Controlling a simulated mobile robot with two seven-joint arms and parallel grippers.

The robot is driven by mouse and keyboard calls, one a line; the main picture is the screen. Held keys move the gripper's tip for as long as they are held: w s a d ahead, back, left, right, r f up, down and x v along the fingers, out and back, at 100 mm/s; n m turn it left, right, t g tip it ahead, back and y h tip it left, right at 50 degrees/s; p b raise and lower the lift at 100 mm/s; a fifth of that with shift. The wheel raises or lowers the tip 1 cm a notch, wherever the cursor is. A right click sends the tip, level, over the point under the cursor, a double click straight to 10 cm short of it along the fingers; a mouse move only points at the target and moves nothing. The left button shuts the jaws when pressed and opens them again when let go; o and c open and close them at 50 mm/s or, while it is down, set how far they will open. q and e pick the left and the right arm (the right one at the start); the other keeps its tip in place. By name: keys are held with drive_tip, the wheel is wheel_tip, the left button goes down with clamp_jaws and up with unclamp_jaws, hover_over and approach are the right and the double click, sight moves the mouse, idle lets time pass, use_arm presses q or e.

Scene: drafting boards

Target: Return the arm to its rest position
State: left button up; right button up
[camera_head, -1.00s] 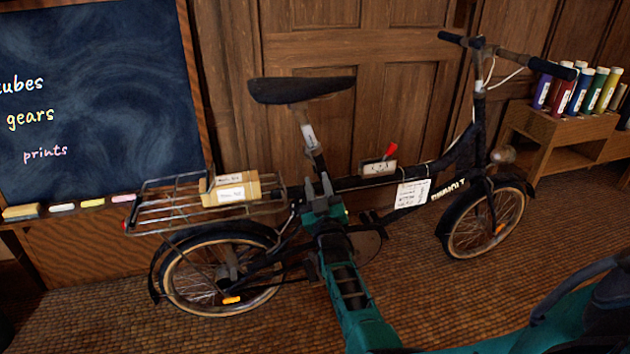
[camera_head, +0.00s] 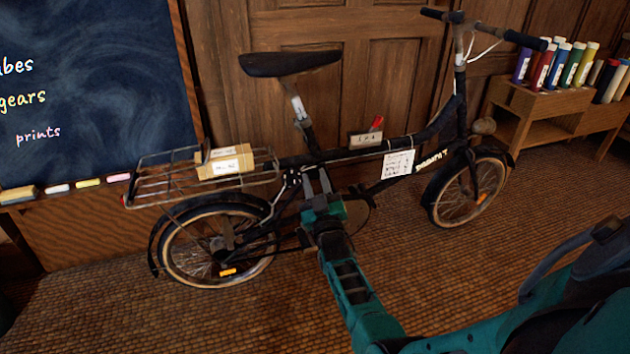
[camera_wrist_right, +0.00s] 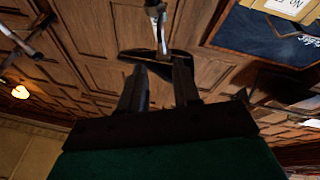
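My right gripper (camera_head: 316,178) is in front of the middle of a black bicycle (camera_head: 400,148), just below its main tube in the picture. Its two fingers point up and stand apart, with nothing between them. In the right wrist view the fingers (camera_wrist_right: 158,75) are also spread and empty, with the bicycle's saddle (camera_wrist_right: 165,62) and seat post beyond them. The teal right arm reaches in from the lower right. I cannot tell the exact gap between the gripper and the bicycle. My left gripper is not in view.
A yellow labelled box (camera_head: 224,163) lies on the rear rack (camera_head: 150,185). A small plate (camera_head: 366,139) with a red lever (camera_head: 377,123) sits on the tube. A blackboard (camera_head: 90,90) stands left. Colored tubes (camera_head: 555,65) top a wooden shelf (camera_head: 520,100). The floor in front is clear.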

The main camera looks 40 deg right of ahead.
idle(0.4)
drive_tip(key=s+a+f+n+g+y, duration=0.25)
drive_tip(key=s+a+g+y, duration=0.3)
drive_tip(key=s+a, duration=0.7)
drive_tip(key=s+a+f+n+g+y, duration=0.1)
drive_tip(key=s+a+f+g+y, duration=0.25)
drive_tip(key=s+a+y, duration=0.6)
use_arm(q)
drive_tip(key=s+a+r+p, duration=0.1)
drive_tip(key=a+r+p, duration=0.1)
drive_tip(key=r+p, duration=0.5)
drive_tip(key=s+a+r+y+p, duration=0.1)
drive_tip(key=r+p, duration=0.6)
drive_tip(key=p, duration=0.8)
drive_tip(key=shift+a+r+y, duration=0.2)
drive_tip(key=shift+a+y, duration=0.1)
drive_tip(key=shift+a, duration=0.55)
use_arm(e)
drive_tip(key=s+r+h, duration=0.2)
drive_tip(key=r, duration=0.5)
drive_tip(key=s+r+h, duration=0.2)
drive_tip(key=r, duration=0.5)
drive_tip(key=shift+s+d+r, duration=0.2)
drive_tip(key=shift+s+r, duration=0.05)
drive_tip(key=shift+r, duration=0.1)
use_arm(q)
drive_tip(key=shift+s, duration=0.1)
